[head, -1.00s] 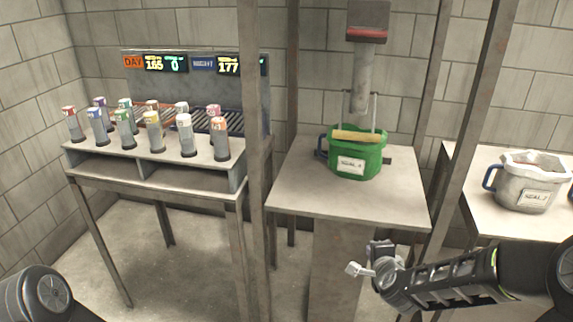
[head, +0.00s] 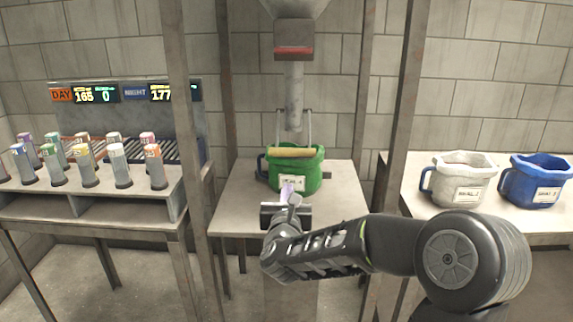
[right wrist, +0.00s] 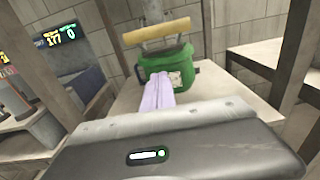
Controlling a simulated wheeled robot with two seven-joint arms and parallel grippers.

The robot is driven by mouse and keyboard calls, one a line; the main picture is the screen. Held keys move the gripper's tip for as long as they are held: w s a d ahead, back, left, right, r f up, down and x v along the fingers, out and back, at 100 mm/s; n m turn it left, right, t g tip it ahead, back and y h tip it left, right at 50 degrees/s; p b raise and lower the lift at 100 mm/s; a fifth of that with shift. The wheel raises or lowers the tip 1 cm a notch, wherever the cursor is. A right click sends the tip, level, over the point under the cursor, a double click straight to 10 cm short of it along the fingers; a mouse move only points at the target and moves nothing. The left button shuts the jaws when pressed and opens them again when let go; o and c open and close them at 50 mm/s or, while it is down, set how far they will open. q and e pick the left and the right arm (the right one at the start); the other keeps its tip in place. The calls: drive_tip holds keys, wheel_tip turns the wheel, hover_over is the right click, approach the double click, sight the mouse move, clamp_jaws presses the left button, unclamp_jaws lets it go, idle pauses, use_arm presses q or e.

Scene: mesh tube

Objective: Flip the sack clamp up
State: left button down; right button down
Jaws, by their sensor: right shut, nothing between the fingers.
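The sack clamp shows as a tan bar (head: 292,152) on two thin metal arms that hang beside the spout (head: 294,95). The bar lies low across the mouth of the green bucket-shaped sack (head: 312,178). In the right wrist view the bar (right wrist: 157,33) is above and beyond my fingers. My right gripper (head: 287,188) is shut and empty, its pale fingers in front of the sack and below the bar. In the right wrist view the fingers (right wrist: 158,98) overlap the sack's front; I cannot tell whether they touch it. My left gripper is out of view.
The sack stands on a grey table (head: 235,195) between upright metal posts (head: 392,140). A white bucket (head: 455,180) and a blue bucket (head: 537,182) stand on the right table. Several capped tubes stand on the rack (head: 95,200) at left.

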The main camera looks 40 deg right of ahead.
sight(293, 152)
drive_tip(key=shift+w+d, duration=0.1)
drive_tip(key=w+d+r+p, duration=0.2)
drive_tip(key=w+d+r, duration=0.1)
drive_tip(key=w+d, duration=0.2)
drive_tip(key=shift+w+r, duration=0.3)
drive_tip(key=shift+w, duration=0.6)
drive_tip(key=shift+d+r+p, duration=0.1)
drive_tip(key=shift+p, duration=0.25)
